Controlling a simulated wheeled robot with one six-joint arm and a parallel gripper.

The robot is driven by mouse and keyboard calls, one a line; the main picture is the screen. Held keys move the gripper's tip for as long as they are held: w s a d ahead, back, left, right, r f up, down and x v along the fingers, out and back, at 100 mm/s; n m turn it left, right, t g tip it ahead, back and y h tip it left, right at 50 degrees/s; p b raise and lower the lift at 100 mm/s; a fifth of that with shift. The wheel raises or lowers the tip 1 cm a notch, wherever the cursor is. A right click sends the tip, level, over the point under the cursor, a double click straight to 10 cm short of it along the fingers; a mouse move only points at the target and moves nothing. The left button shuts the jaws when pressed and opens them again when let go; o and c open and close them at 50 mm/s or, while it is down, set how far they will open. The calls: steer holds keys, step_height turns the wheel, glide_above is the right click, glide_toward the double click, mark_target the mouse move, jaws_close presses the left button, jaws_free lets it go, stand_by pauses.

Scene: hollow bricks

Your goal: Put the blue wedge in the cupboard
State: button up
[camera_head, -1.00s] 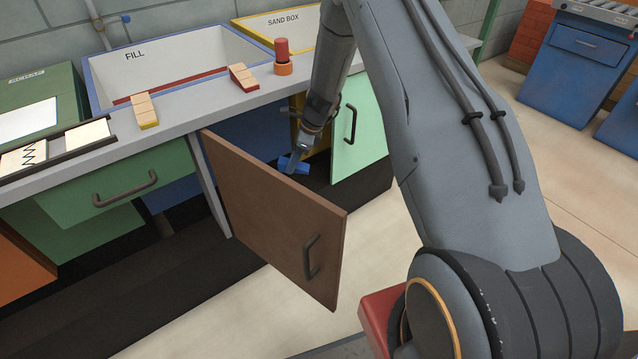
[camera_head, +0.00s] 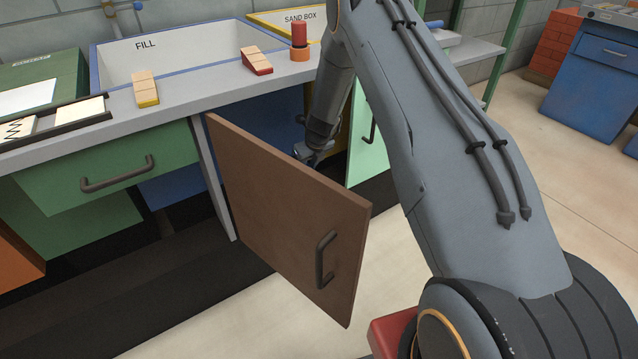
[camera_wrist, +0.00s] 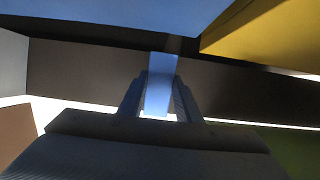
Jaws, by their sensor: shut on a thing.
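The blue wedge (camera_wrist: 161,85) is held between the two fingers of my gripper (camera_wrist: 160,102) in the wrist view. In the head view my gripper (camera_head: 314,152) reaches down into the opening of the cupboard (camera_head: 268,120), behind the open brown door (camera_head: 280,215). The door's top edge hides the fingertips and the wedge there. The wrist view shows a dark panel and a bright strip beyond the wedge. I cannot tell whether the wedge touches the cupboard floor.
A green panel (camera_head: 362,155) with a handle flanks the opening on the right. Above, the counter (camera_head: 200,100) carries a yellow-based block (camera_head: 146,88), a red-based wedge (camera_head: 257,61) and a red cylinder in an orange ring (camera_head: 299,40). A green drawer (camera_head: 105,165) is at left.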

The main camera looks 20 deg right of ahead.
step_height(320, 180, down, 7)
steer(key=shift+f+b, duration=0.15)
steer(key=shift+b, duration=0.5)
steer(key=shift+f, duration=0.1)
steer(key=o, duration=1.2)
steer(key=p+v, duration=0.2)
steer(key=v, duration=1)
steer(key=shift+s+p, duration=0.1)
steer(key=shift+p, duration=0.25)
